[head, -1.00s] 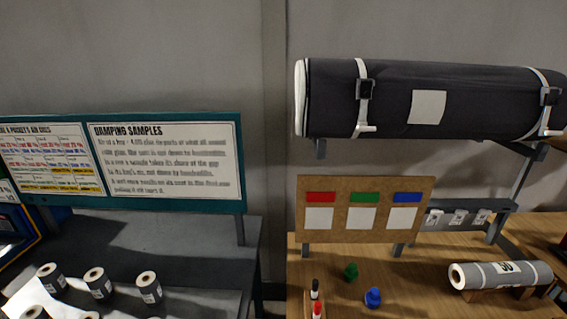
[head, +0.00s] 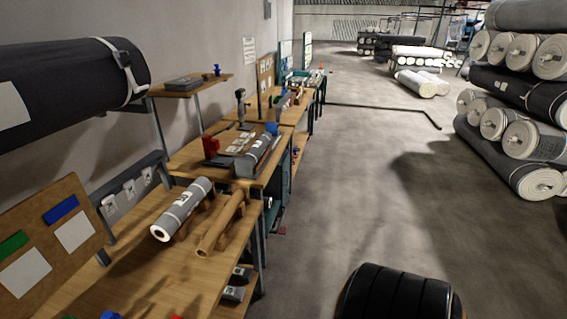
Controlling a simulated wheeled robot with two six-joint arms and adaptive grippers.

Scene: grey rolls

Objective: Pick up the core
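A brown cardboard tube, which looks like the core (head: 222,224), lies on the wooden workbench in the head view. It rests on low wooden supports, its near end pointing toward me and its open end visible. A grey wrapped roll (head: 183,209) with a white label lies just to its left, nearly parallel and apart from it. Neither of my grippers is in the head view.
A large dark roll (head: 60,92) hangs on the wall at left, above a pinboard (head: 50,240) with coloured tabs. More benches (head: 185,158) run along the wall. Stacked rolls (head: 525,115) stand at right. The grey floor (head: 350,185) between is largely open.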

